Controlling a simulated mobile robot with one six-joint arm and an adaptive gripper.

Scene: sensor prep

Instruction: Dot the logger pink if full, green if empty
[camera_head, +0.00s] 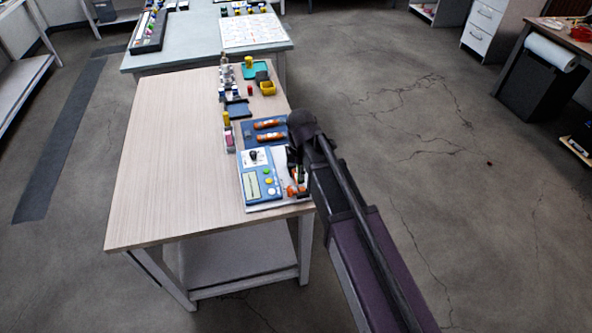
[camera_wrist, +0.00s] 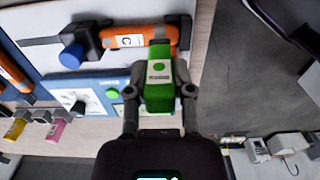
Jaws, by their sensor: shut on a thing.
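My gripper (camera_wrist: 160,92) is shut on a green marker-like block (camera_wrist: 158,72) with a white label and a green dot. Its far end overlaps the orange logger (camera_wrist: 128,35) in the wrist view; I cannot tell whether they touch. In the head view, my arm partly hides this spot, and an orange part (camera_head: 296,190) shows beside the device. Two more orange loggers (camera_head: 268,124) (camera_head: 271,136) lie on a blue tray.
A blue device (camera_head: 261,187) with a screen, knob and buttons stands on the wooden table (camera_head: 170,150). Yellow (camera_wrist: 14,129) and pink (camera_wrist: 55,130) markers sit in holders beside it. A yellow bin (camera_head: 267,88) stands farther back. The table's left side is clear.

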